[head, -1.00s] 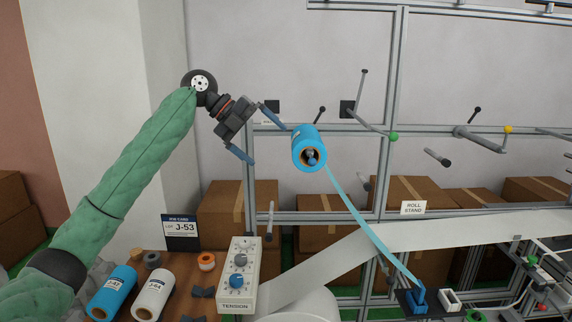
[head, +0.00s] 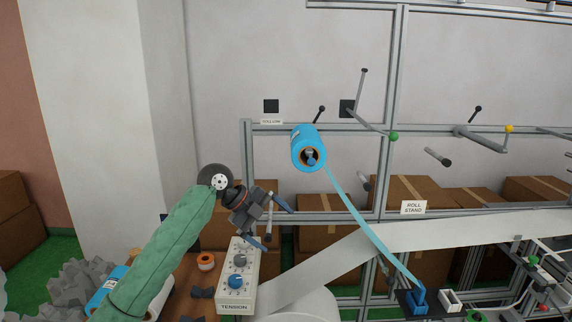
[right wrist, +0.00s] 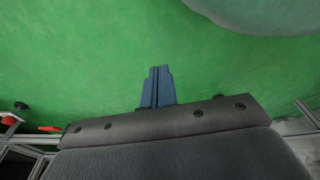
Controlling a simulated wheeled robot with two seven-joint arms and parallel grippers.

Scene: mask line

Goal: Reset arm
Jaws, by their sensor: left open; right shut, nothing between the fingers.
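My left gripper (head: 272,222) is in the head view, left of the middle, above the back of the tension box. Its two blue fingers are spread apart with nothing between them. My green left arm comes up from the lower left and hides part of the wooden table. My right gripper (right wrist: 158,88) shows in the right wrist view, its blue fingers together and empty over a green floor.
A blue roll (head: 305,148) hangs on the frame, its strip running down to a blue clip (head: 418,298). The white tension box (head: 238,275) stands below my left gripper. An orange-cored roll (head: 206,261) lies beside it. Cardboard boxes (head: 325,235) stand behind the metal frame.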

